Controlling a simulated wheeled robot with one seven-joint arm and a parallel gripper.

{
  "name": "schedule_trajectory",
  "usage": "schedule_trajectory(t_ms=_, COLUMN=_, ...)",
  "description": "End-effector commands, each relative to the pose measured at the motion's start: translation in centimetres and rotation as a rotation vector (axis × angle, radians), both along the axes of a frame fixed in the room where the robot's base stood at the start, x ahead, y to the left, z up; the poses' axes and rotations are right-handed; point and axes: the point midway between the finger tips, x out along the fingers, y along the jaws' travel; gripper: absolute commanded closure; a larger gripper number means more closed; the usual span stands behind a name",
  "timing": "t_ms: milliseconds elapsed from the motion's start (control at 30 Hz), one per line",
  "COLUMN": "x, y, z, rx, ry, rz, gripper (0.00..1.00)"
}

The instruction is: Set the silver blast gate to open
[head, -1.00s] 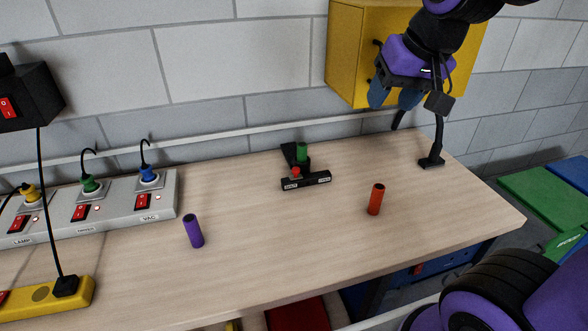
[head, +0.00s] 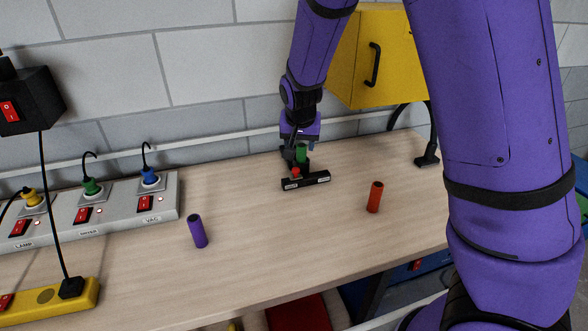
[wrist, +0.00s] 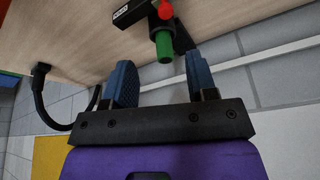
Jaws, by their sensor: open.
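No silver blast gate can be made out in these views. A black fixture (head: 319,180) with small white labels stands on the bench near the wall. It carries an upright green cylinder (head: 302,152) and a small red knob (head: 295,171); the green cylinder (wrist: 163,47) and red knob (wrist: 165,9) also show in the wrist view. My gripper (head: 301,147) is at the green cylinder in the head view. In the wrist view my gripper (wrist: 161,75) has its blue fingers apart and nothing held. The green cylinder's end shows just past the fingertips, nearer the right finger; contact cannot be told.
A purple cylinder (head: 198,231) and an orange-red cylinder (head: 375,197) stand on the bench (head: 270,230). A grey socket box (head: 120,213) with plugs is at left, a yellow cabinet (head: 393,50) on the wall. The bench front middle is clear.

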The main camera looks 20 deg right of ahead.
Motion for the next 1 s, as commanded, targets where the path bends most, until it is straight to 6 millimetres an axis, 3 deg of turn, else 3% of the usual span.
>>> schedule_trajectory(t_ms=100, x=0.9, y=0.5, z=-1.5, rx=-0.027, ry=-0.008, rz=-0.007, gripper=0.48)
schedule_trajectory(t_ms=367, x=1.7, y=0.5, z=-3.0, rx=-0.039, ry=-0.017, rz=-0.013, gripper=0.48)
schedule_trajectory(t_ms=800, x=4.2, y=-0.6, z=-9.6, rx=-0.038, ry=-0.016, rz=-0.013, gripper=0.48)
schedule_trajectory(t_ms=1000, x=5.0, y=-0.8, z=-11.5, rx=-0.038, ry=-0.017, rz=-0.012, gripper=0.48)
